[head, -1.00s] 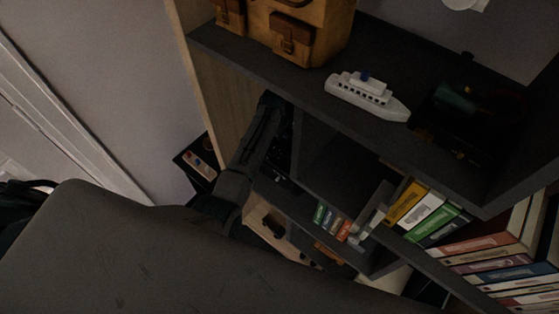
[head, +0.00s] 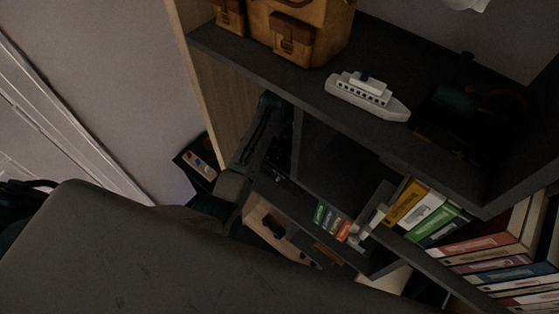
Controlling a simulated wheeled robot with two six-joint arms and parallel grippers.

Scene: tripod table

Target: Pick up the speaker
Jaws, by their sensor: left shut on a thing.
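My left arm reaches up into the shelf unit's left compartment, below the top board. My left gripper (head: 277,152) is in deep shadow there, beside the wooden side panel. It is shut on a dark thing that I take to be the speaker; its outline blends into the gripper and the dark shelf. I cannot make out the fingertips or whether the thing touches the shelf. My right gripper is not in view.
A brown bag (head: 298,32), a white toy ship (head: 366,96) and a dark toy train (head: 462,122) stand on the top board (head: 240,58). Several books (head: 428,212) fill the lower right. A dark surface with small coloured items (head: 199,165) lies left of the shelf.

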